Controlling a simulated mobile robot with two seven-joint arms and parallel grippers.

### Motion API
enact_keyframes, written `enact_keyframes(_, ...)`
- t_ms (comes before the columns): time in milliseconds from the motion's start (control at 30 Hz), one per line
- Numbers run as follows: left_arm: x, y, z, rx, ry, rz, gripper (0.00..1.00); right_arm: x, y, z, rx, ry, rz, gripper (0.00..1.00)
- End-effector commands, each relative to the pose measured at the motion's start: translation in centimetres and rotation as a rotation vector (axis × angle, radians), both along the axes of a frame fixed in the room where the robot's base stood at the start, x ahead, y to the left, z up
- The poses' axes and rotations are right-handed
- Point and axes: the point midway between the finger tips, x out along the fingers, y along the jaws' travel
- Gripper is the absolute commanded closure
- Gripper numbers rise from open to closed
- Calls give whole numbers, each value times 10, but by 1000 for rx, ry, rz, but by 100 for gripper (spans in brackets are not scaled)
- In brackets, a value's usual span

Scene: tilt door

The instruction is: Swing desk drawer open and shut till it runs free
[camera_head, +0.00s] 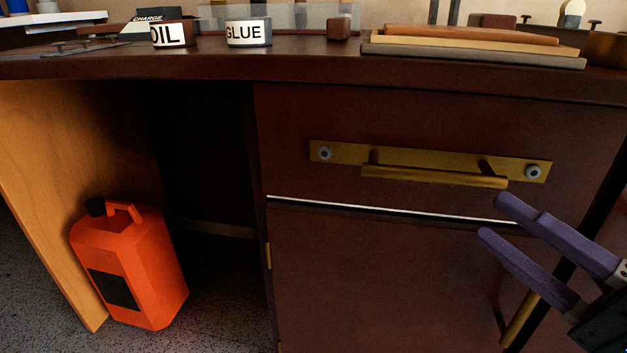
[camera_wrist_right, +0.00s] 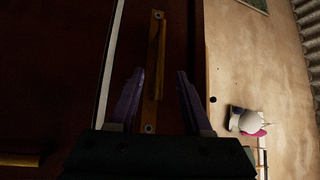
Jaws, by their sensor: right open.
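The desk drawer (camera_head: 400,125) is a dark red-brown front under the desk top, and it looks shut. A brass handle bar (camera_head: 435,177) on a brass plate (camera_head: 337,153) is fixed across it. My right gripper (camera_head: 487,215) has purple fingers, is open and empty, and is just below and right of the handle, apart from it. In the right wrist view the handle (camera_wrist_right: 155,70) shows turned on end beyond and between the spread fingers (camera_wrist_right: 158,72). My left gripper is not in view.
A cupboard door (camera_head: 380,280) with its own brass handle (camera_head: 521,320) is below the drawer. A red-orange canister (camera_head: 130,265) stands on the floor at left. Cans labelled OIL (camera_head: 174,34) and GLUE (camera_head: 248,33) and several long strips (camera_head: 470,48) lie on the desk top.

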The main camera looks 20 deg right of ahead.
Motion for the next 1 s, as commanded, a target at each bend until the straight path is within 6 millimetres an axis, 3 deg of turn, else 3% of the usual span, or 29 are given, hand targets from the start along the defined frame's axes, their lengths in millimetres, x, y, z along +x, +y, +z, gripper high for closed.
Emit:
enact_keyframes(167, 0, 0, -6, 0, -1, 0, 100, 20, 5, 4, 5, -9, 1, 50)
enact_keyframes(533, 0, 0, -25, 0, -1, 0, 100, 82, 21, 13, 2, -7, 0, 50)
enact_keyframes(700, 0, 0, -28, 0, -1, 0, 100, 93, 23, 16, 2, -4, 0, 50)
enact_keyframes(967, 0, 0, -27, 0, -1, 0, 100, 94, 24, 16, 1, -2, 0, 50)
enact_keyframes(1000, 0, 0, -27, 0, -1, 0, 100, 94, 24, 16, 1, -2, 0, 55)
